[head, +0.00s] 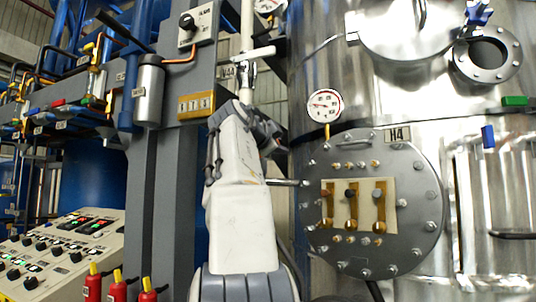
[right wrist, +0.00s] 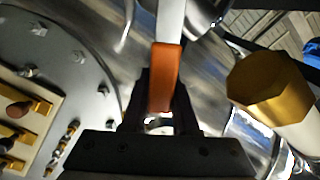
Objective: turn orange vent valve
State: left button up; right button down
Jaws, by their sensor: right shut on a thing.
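The orange vent valve's handle (right wrist: 165,72) shows in the right wrist view as an orange sleeve on a pale lever. My right gripper (right wrist: 161,98) has its dark fingers on both sides of the orange sleeve and is shut on it. My left gripper is not in view.
A round steel hatch (head: 425,168) and a pressure gauge (head: 325,105) on the big tank are close on the right. A grey column (head: 172,180) with a steel cylinder (head: 149,92) stands left. A control panel (head: 60,254) and red extinguishers (head: 118,288) are lower left.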

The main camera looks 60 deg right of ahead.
jog(key=shift+s+d+f+m+b, duration=0.1)
jog(key=shift+s+f+m+b, duration=0.15)
jog(key=shift+f+m+b, duration=0.7)
jog(key=shift+s+a+f+m+b, duration=0.1)
jog(key=shift+s+f+m+b, duration=0.1)
jog(key=shift+f+m+b, duration=0.65)
jog(key=shift+s+d+f+m+b, duration=0.1)
jog(key=shift+s+f+m+b, duration=0.15)
jog(key=shift+f+m+b, duration=0.65)
jog(key=shift+r+m, duration=0.25)
jog(key=shift+m, duration=0.35)
jog(key=c, duration=0.7)
grip_release()
jog(key=a+b, duration=0.1)
jog(key=a, duration=0.2)
jog(key=s+a+b, duration=0.1)
jog(key=a, duration=0.3)
jog(key=a+b, duration=0.1)
jog(key=a, duration=0.2)
jog(key=shift+s+a, duration=0.2)
jog(key=shift+s, duration=0.05)
